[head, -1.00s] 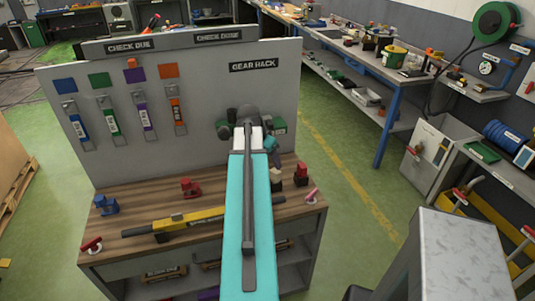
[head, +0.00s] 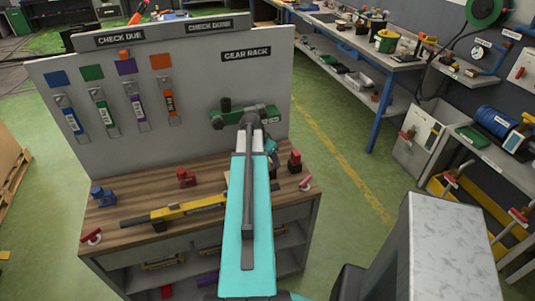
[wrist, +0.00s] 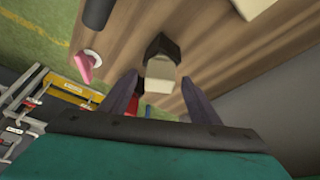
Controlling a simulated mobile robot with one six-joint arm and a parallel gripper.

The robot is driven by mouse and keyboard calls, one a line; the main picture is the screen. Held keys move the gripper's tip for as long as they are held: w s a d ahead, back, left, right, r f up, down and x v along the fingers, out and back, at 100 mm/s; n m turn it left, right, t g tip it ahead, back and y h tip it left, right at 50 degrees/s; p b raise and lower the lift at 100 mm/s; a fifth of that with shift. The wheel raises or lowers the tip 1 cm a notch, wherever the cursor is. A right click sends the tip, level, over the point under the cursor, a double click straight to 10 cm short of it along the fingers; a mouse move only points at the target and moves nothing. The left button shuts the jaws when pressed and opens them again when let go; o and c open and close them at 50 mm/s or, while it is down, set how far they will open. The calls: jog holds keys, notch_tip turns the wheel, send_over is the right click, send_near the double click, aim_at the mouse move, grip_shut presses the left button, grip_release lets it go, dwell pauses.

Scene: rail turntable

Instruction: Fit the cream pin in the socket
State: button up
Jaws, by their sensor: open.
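In the wrist view my gripper (wrist: 159,78) is open, with its two dark fingers apart. A cream block-like piece (wrist: 160,75), which looks like the cream pin, shows between the fingertips against a dark holder (wrist: 163,47) on the wooden bench top. No contact with the fingers can be seen. Another cream shape (wrist: 253,7) is cut off by the top edge; I cannot tell what it is. In the head view my arm covers the cream piece and most of the gripper. I cannot make out the socket with certainty.
The wooden bench (head: 130,228) carries a yellow bar tool (head: 175,213), blue (head: 103,196) and red (head: 186,178) clamp-like pieces and a dark red one (head: 294,162). Behind stands a grey panel (head: 210,75) with hanging tools and a green fixture (head: 262,114).

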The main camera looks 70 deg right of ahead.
jog(key=shift+d+f, duration=0.15)
jog(key=shift+f, duration=0.25)
jog(key=c, duration=1.4)
jog(key=shift+o, duration=0.2)
jog(key=shift+s+r+p, duration=0.1)
jog(key=shift+r+p, duration=0.25)
jog(key=shift+r, duration=0.45)
jog(key=shift+r+p, duration=0.45)
jog(key=shift+r, duration=0.7)
jog(key=shift+r+p, duration=0.7)
jog(key=shift+r, duration=1.05)
jog(key=shift+r, duration=0.15)
jog(key=shift+r+p, duration=1.15)
jog(key=shift+r, duration=1.2)
